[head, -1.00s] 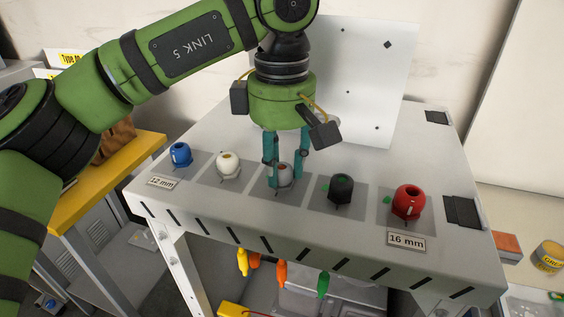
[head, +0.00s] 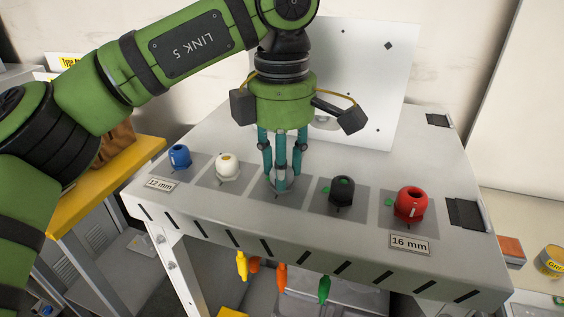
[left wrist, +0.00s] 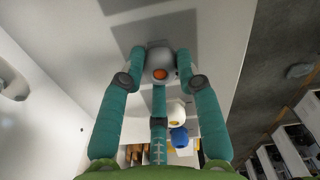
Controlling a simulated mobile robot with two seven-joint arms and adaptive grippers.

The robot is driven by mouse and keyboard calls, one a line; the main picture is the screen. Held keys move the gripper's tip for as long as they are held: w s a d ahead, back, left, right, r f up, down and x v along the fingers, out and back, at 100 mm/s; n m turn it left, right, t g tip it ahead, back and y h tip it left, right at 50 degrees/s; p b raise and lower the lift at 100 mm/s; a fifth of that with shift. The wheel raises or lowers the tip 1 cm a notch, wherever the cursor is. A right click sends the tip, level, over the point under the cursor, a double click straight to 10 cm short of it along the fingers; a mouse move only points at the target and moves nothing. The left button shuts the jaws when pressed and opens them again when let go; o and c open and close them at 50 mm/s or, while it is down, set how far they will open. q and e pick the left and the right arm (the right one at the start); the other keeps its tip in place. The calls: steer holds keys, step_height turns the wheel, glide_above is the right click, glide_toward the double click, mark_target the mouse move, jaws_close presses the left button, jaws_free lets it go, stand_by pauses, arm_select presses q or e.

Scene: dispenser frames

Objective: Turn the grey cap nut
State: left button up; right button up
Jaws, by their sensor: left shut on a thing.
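The grey cap nut (head: 281,181) sits on the middle square of the light table top, in a row with other cap nuts. My left gripper (head: 281,178) points straight down over it, its teal fingers closed around its sides and partly hiding it. In the left wrist view the grey cap nut (left wrist: 159,62) lies between the fingertips of my left gripper (left wrist: 160,75), with an orange spot on its top. My right gripper is not in view.
A blue cap nut (head: 179,156) and a white cap nut (head: 228,166) stand to the left. A black cap nut (head: 342,190) and a red cap nut (head: 409,204) stand to the right. A white upright panel (head: 375,70) rises behind. Coloured pieces hang below the front edge.

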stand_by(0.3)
arm_select(q)
steer(key=o, duration=1.1)
steer(key=shift+o, duration=0.2)
step_height(320, 180, up, 12)
